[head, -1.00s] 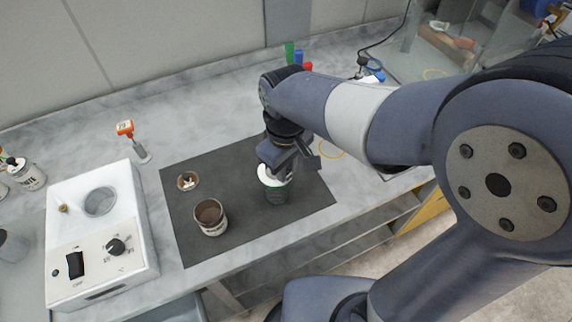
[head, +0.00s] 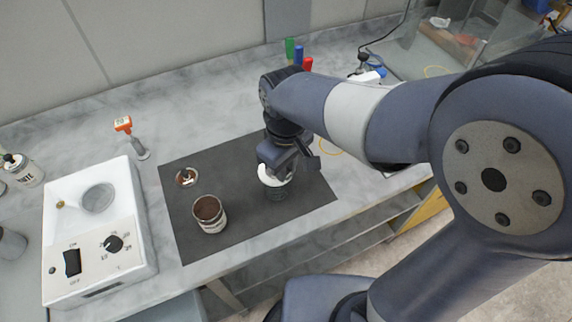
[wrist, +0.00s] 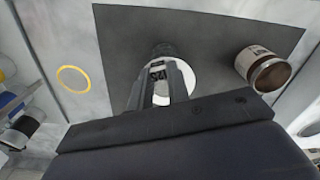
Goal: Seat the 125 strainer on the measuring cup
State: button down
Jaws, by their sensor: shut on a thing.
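My gripper (head: 276,168) points down over the right half of the dark mat and is shut on a white round piece, which looks like the strainer (head: 268,180). In the wrist view the white strainer (wrist: 184,79) shows beneath and between my gripper's fingers (wrist: 162,82), with a small dark marked part between them; I cannot read the mark. The fingers and strainer hide much of the cup's rim, so I cannot tell whether the two touch.
An open can with brown content (head: 209,216) stands left of the cup on the dark mat (head: 240,238). A small round lid (head: 187,177) lies behind it. A white machine (head: 128,262) and an orange-topped tool (head: 124,125) are further left.

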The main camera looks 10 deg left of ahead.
jog(key=shift+s+f+b, duration=0.1)
jog(key=shift+f+b, duration=0.2)
jog(key=shift+f, duration=0.2)
jog(key=shift+s+d+f+b, duration=0.15)
jog(key=shift+f+b, duration=0.35)
jog(key=shift+f, duration=0.25)
jog(key=c, duration=1.3)
grip_release()
jog(key=shift+r, duration=0.1)
notch_tip(320, 180, up, 11)
jog(key=shift+r, duration=0.1)
